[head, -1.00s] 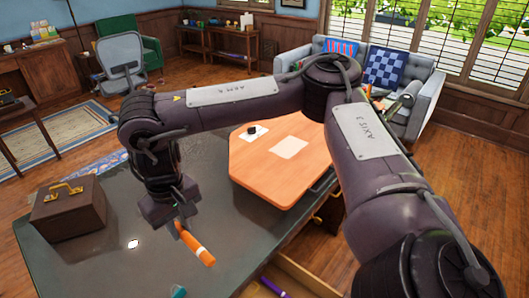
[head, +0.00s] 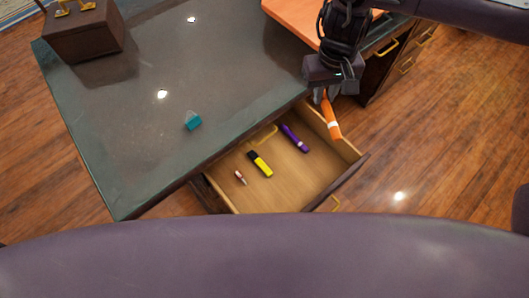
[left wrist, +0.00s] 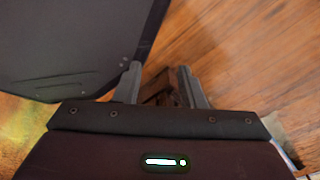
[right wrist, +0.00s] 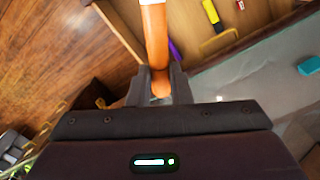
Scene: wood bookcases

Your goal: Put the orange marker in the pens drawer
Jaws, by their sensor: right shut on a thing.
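The orange marker (head: 331,118) is held in my right gripper (head: 322,95), which is shut on its end. In the head view it hangs at the right edge of the open drawer. In the right wrist view the marker (right wrist: 155,40) stands out from between the fingers (right wrist: 160,85). The open drawer (head: 307,185) holds a purple marker (head: 295,138), a yellow highlighter (head: 260,164) and a small pinkish item (head: 240,177). In the left wrist view my left gripper (left wrist: 160,78) has its fingers apart with nothing between them; it is not visible in the head view.
A teal sharpener-like object (head: 193,121) lies on the dark desk top (head: 140,130). A brown box (head: 85,33) with a gold handle stands at the desk's far left. An orange board (head: 290,15) lies at the back. Floor is clear right of the drawer.

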